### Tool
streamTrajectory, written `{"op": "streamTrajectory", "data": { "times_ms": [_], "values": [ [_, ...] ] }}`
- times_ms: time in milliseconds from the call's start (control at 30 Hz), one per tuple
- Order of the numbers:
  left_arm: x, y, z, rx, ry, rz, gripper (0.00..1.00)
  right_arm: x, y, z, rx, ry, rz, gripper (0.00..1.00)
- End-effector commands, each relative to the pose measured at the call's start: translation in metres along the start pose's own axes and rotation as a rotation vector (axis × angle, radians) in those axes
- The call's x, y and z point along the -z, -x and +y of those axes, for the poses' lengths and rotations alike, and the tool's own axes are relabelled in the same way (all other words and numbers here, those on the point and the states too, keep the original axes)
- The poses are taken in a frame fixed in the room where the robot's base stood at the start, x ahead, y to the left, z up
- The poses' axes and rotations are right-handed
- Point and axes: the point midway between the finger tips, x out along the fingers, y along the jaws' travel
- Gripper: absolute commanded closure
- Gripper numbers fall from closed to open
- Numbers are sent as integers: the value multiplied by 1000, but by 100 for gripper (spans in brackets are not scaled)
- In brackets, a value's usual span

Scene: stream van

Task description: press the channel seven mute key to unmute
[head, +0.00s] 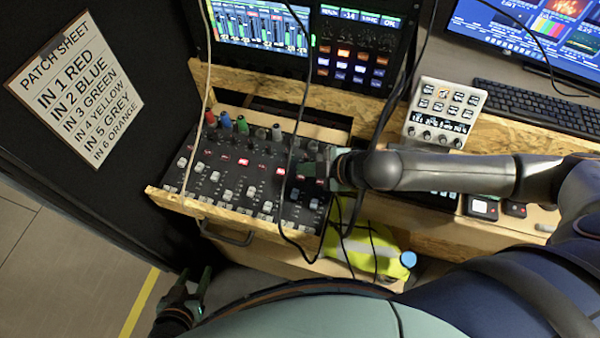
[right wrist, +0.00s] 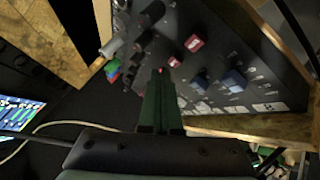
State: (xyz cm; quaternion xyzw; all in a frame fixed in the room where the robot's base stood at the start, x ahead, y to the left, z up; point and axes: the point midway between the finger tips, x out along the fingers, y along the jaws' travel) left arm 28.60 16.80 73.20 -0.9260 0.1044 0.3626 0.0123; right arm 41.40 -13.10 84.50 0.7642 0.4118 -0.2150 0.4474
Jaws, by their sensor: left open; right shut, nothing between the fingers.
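The audio mixer (head: 240,178) sits in a wooden drawer, with a row of red-marked mute keys across its panel. Two keys glow brightest, a left one (head: 243,162) and a right one (head: 281,171). My right gripper (head: 308,170) is shut and empty over the panel's right part and hides keys there; I cannot pick out the channel seven key. In the right wrist view, its fingertips (right wrist: 160,75) point at the panel, close to a small red light; whether they touch is unclear. A red key (right wrist: 194,43) shows beyond them. My left gripper (head: 190,290) is open, low at left, away from the mixer.
Black cables (head: 292,150) hang across the mixer, and coloured plugs (head: 226,120) stand along its back edge. A small white control box (head: 445,108) and a keyboard (head: 540,108) are at right. A yellow vest (head: 365,247) lies below the drawer.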

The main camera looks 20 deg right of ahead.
Motion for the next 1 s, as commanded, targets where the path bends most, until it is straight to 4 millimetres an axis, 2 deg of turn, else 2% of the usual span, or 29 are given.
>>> {"op": "streamTrajectory", "data": {
  "times_ms": [467, 700, 1000],
  "values": [
    [36, 33, 3, 0, 0, 0, 50, 22, 30, 22, 0, 0, 0, 100],
    [33, 30, 2, 0, 0, 1, 50, 29, 40, 30, -2, 1, 0, 100],
    [33, 30, 2, 0, 0, 0, 50, 31, 41, 29, 0, -2, 3, 100]
  ]
}}
